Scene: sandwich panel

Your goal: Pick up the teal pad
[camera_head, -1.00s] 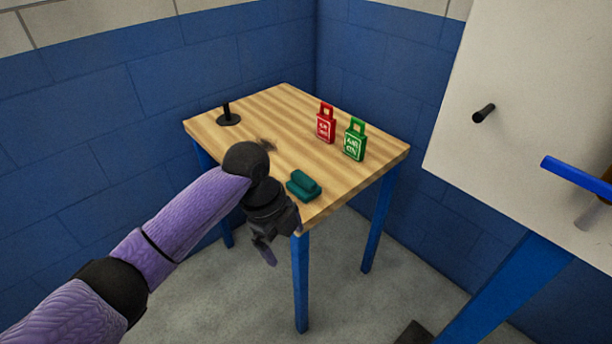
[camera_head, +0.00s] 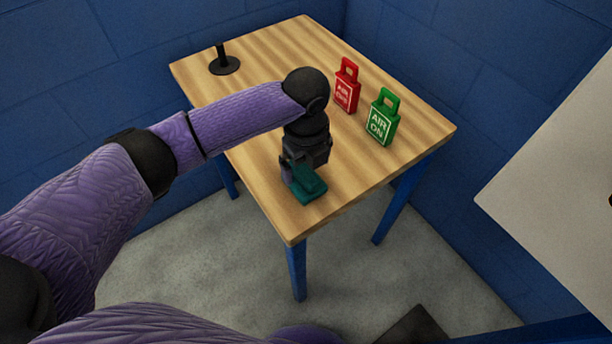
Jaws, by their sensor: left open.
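The teal pad (camera_head: 308,186) lies on the wooden table near its front corner. My left gripper (camera_head: 300,172) points down right over the pad, with its jaws open. The gripper body covers the far part of the pad, and I cannot tell whether the fingers touch it. My right gripper is not in view.
A red tag (camera_head: 346,88) and a green tag reading "AIR ON" (camera_head: 382,120) stand upright on the table (camera_head: 400,160), right of my gripper. A black stand (camera_head: 224,64) is at the far left corner. A pale panel (camera_head: 560,190) is at the right.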

